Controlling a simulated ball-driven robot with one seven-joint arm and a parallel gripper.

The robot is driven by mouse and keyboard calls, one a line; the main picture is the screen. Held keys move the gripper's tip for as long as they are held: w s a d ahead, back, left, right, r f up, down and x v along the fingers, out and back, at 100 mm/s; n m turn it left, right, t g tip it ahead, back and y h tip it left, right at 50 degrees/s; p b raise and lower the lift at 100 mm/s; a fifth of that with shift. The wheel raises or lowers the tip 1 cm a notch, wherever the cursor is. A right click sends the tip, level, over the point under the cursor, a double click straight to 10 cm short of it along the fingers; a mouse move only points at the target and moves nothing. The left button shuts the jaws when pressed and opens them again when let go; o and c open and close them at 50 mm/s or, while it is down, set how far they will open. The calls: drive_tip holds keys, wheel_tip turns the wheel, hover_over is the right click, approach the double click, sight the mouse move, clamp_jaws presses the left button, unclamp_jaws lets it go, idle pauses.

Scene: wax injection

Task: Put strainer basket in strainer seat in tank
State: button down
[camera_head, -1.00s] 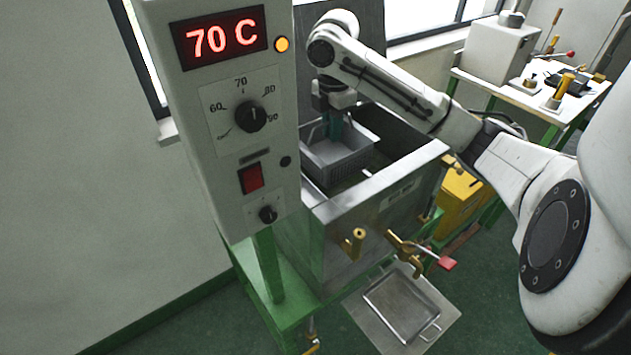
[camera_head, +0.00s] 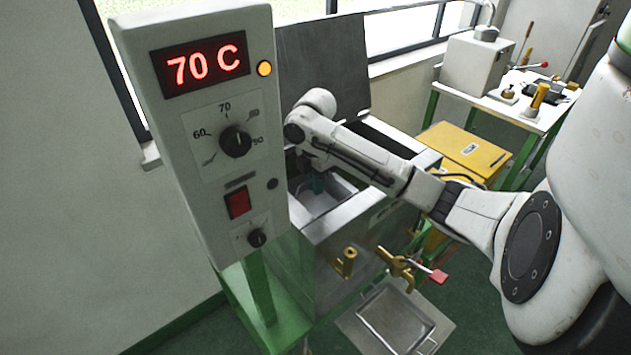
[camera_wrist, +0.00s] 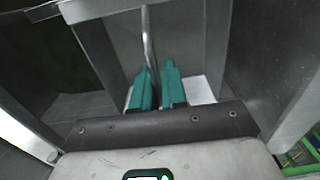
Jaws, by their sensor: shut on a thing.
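The tank (camera_head: 345,218) is a metal box with an open top, and the strainer basket (camera_head: 328,200) is a light grey, open basket sunk inside it. My gripper (camera_head: 317,184) reaches down into the tank opening, partly hidden by my arm. In the wrist view, the teal fingers of my gripper (camera_wrist: 158,88) are shut on the thin bent metal handle (camera_wrist: 149,45) of the basket. The strainer seat cannot be made out; the basket, arm and tank walls hide the tank bottom. I cannot tell whether the basket touches the seat.
The control box (camera_head: 205,130) reading 70 C stands close on the left of the tank. A raised lid (camera_head: 322,65) stands behind it. Brass valves (camera_head: 398,267) stick out in front, above a shallow metal tray (camera_head: 397,318). A yellow box (camera_head: 465,150) stands to the right.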

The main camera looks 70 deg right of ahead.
drive_tip(key=shift+f, duration=0.1)
drive_tip(key=c, duration=1.6)
unclamp_jaws()
drive_tip(key=o, duration=0.4)
drive_tip(key=shift+o, duration=0.2)
wheel_tip(320, 180, up, 12)
drive_tip(key=shift+r, duration=0.1)
